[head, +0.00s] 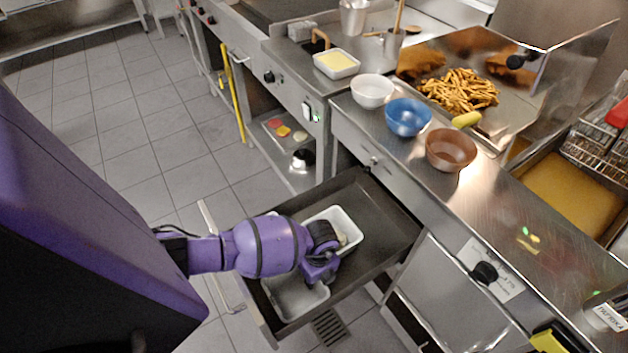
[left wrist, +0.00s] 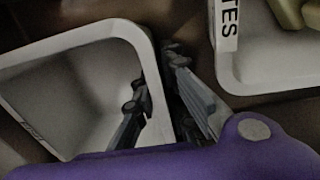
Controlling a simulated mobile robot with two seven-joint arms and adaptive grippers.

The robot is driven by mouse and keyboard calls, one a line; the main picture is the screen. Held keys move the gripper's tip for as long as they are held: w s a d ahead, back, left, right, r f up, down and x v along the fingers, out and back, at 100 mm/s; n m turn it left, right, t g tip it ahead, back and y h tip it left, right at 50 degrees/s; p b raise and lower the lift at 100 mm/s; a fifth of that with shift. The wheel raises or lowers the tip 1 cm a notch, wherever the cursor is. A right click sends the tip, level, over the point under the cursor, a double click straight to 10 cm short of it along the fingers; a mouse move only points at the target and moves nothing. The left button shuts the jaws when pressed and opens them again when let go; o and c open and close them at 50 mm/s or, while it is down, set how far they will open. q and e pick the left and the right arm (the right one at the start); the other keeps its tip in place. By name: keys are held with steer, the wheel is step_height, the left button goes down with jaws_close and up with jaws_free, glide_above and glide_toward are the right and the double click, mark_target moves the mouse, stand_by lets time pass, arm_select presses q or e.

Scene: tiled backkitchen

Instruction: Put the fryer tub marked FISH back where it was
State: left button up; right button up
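An empty pale tub (head: 297,299) sits in the front part of the open drawer (head: 382,215). In the left wrist view this tub (left wrist: 70,85) has a small mark on its rim, too small to read. A second white tub (head: 352,228) is beside it in the drawer. Its label ends in "TES" and it holds pale pieces in the left wrist view (left wrist: 275,70). My left gripper (head: 322,272) is down at the drawer between the tubs. Its fingers (left wrist: 160,95) are apart, one on each side of the empty tub's wall. My right gripper is out of view.
The counter above holds a white bowl (head: 372,91), a blue bowl (head: 408,117) and a brown bowl (head: 451,150). A tray of fries (head: 458,92) is behind them. The fryer (head: 565,195) is at the right. Bare counter lies in front of it.

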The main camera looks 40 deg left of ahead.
arm_select(q)
steer(key=shift+o, duration=0.5)
steer(key=shift+r, duration=0.25)
step_height(320, 180, up, 12)
steer(key=p, duration=0.2)
steer(key=shift+w+d, duration=0.2)
steer(key=shift+w, duration=0.2)
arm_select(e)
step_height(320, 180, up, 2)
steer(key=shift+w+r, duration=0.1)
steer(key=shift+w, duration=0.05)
arm_select(q)
steer(key=shift+f, duration=0.15)
